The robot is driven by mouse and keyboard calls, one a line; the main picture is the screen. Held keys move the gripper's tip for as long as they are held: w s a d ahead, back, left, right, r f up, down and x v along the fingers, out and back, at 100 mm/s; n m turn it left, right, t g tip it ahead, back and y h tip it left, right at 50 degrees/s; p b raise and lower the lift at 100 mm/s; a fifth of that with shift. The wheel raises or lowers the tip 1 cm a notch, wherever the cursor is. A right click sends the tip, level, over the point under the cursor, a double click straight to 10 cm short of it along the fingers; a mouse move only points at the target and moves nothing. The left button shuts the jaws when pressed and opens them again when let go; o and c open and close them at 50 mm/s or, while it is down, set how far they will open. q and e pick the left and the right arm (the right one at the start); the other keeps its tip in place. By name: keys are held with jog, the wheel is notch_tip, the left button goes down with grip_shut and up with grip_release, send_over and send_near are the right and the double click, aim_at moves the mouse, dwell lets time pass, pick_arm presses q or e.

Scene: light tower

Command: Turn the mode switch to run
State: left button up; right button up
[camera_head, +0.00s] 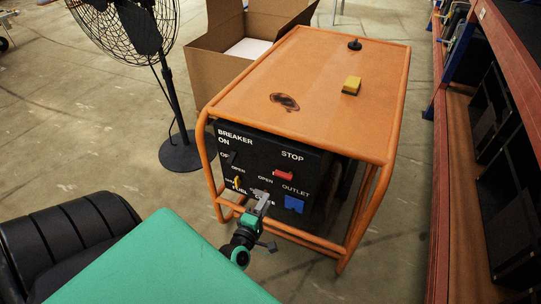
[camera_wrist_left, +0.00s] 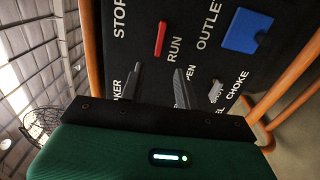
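The mode switch is a red bar handle (camera_head: 283,174) on the black panel (camera_head: 228,149) of an orange-framed machine. In the left wrist view the red handle (camera_wrist_left: 161,38) lies between the words STOP and RUN. It is level across the panel, pointing at neither word. My left gripper (camera_head: 264,195) is in front of the panel, below and left of the handle in the head view. In the left wrist view its two fingers (camera_wrist_left: 157,76) are apart with nothing between them, and the handle is beyond their tips. My right gripper is not in view.
A blue outlet cover (camera_head: 294,204) is right of the gripper, and a yellow lever (camera_head: 237,182) is left. The orange tube frame (camera_head: 373,208) surrounds the panel. A yellow-green sponge (camera_head: 351,86) lies on top. A fan (camera_head: 174,110) and an open box (camera_head: 213,66) stand behind.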

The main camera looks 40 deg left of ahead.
pick_arm(q)
jog(key=shift+v, duration=1)
